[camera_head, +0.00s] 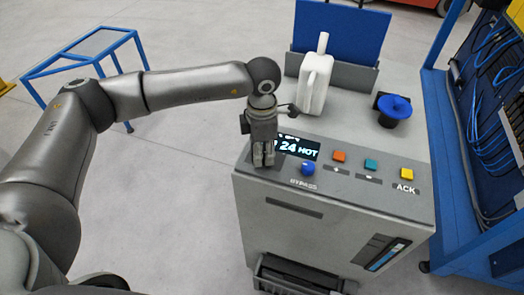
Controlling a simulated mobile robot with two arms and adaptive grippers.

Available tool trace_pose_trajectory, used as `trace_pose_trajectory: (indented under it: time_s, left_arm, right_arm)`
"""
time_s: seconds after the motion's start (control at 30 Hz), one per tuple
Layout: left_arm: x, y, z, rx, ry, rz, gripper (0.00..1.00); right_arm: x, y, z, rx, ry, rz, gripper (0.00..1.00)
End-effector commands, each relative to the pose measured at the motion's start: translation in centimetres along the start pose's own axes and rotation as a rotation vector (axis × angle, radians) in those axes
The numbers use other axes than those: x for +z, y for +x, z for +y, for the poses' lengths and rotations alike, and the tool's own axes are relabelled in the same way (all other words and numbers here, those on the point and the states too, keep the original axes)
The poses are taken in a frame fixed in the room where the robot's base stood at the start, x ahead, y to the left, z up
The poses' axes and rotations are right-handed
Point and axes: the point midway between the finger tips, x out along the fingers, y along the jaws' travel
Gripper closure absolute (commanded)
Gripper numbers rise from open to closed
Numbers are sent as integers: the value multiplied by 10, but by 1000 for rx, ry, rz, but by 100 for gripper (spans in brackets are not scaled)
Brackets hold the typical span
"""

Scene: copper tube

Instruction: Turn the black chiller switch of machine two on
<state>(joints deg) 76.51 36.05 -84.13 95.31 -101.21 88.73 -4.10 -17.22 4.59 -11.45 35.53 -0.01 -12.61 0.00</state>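The grey machine (330,220) stands in front of me with a sloped control panel on top. My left gripper (263,163) points down at the left end of this panel, left of the dark display (298,148) that reads "24 HOT". Its fingers are close together, and I see nothing held between them. I cannot tell whether the fingertips touch the panel. I do not see a black switch; the gripper hides the panel's left part. My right gripper is not in view.
The panel has a blue knob (308,168) marked bypass, and orange (339,156), teal (371,164) and yellow (406,174) buttons. A white jug-like container (313,88) and a blue-topped black part (395,107) stand behind.

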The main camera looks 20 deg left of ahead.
Motion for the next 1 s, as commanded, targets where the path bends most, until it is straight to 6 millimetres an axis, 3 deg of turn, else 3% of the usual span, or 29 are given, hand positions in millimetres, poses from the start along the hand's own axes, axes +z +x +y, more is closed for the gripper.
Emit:
trace_pose_trajectory:
  time_s: [0.3,0.43,0.8,1.0]
  left_arm:
    - [0,1,-1,-2,-1,2,64]
    - [0,-8,0,-1,-2,1,64]
    - [0,-82,0,1,-1,-1,64]
    - [0,-110,0,0,-1,0,64]
  right_arm:
    - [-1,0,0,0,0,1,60]
    - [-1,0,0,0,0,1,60]
    - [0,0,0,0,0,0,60]
    - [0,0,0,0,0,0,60]
